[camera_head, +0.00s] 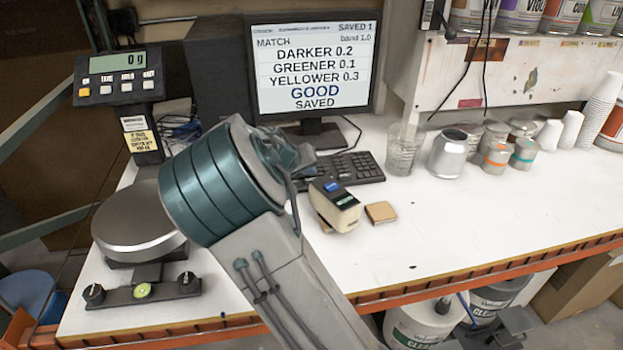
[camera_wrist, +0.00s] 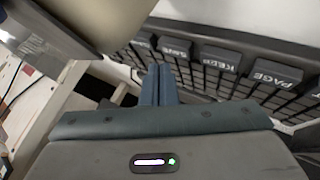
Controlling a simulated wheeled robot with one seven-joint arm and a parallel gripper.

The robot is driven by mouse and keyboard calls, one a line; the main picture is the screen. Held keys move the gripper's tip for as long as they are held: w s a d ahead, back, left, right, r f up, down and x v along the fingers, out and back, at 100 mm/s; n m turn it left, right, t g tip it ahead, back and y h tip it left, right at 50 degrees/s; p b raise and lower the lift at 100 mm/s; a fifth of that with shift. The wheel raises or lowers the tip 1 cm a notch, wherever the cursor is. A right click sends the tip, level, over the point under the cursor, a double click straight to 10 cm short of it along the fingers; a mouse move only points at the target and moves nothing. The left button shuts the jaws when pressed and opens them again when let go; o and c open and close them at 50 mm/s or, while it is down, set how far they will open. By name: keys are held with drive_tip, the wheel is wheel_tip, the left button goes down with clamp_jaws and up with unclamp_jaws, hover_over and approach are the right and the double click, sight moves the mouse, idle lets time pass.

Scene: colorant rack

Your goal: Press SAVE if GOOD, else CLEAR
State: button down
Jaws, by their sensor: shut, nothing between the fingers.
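The monitor (camera_head: 313,35) reads DARKER 0.2, GREENER 0.1, YELLOWER 0.3, then GOOD and SAVED, with SAVED 1 at its top right. The black keyboard (camera_head: 362,168) lies on the white bench in front of it, partly hidden by my arm. In the wrist view the keyboard (camera_wrist: 235,62) fills the upper right.
A glass beaker (camera_head: 403,150) and metal cans (camera_head: 447,155) stand farther right. A scale (camera_head: 138,220) is at left. The front right bench is clear.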

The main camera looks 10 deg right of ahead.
drive_tip(key=shift+r+p, duration=1.35)
drive_tip(key=shift+r, duration=1.15)
